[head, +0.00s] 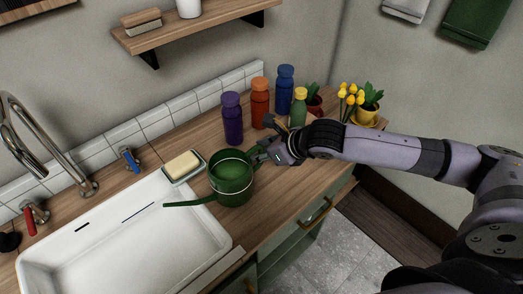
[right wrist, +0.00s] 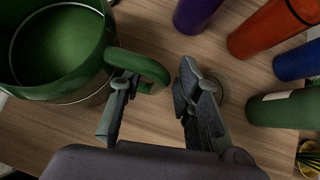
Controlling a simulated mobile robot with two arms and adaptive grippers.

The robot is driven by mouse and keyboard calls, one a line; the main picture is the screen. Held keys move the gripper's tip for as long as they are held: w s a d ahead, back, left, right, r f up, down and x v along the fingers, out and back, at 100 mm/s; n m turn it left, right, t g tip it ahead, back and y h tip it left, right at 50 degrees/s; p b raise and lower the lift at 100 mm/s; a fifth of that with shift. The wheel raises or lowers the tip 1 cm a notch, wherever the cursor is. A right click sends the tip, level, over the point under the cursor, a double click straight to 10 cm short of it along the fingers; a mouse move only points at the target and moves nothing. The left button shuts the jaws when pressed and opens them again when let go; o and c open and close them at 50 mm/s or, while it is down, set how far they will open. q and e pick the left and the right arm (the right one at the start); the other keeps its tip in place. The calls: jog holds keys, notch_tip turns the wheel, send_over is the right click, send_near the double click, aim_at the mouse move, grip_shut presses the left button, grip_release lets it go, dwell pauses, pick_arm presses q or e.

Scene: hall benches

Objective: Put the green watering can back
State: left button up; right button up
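The green watering can (head: 232,184) stands upright on the wooden counter, just right of the sink, its spout pointing left over the sink's edge. My right gripper (head: 268,151) is at the can's handle side, low by the counter. In the right wrist view the can (right wrist: 62,45) is at the upper left, and its looped handle (right wrist: 150,66) reaches toward the space between my fingers. The right gripper (right wrist: 158,105) is open there. One finger overlaps the handle and hides part of it; contact cannot be told. My left gripper is not in view.
A purple bottle (head: 232,120), an orange bottle (head: 260,103), a blue bottle (head: 284,90) and a green bottle (head: 298,108) stand close behind my gripper. Potted flowers (head: 350,98) are farther right. A soap dish (head: 184,167) and the white sink (head: 110,245) lie left. A shelf (head: 195,30) hangs above.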

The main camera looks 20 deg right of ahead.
jog(key=shift+r, duration=0.1)
jog(key=shift+s+d+r, duration=0.15)
jog(key=shift+r, duration=0.05)
jog(key=v, duration=1.1)
jog(key=shift+s+r, duration=0.15)
jog(key=shift+r, duration=0.1)
jog(key=shift+f, duration=0.1)
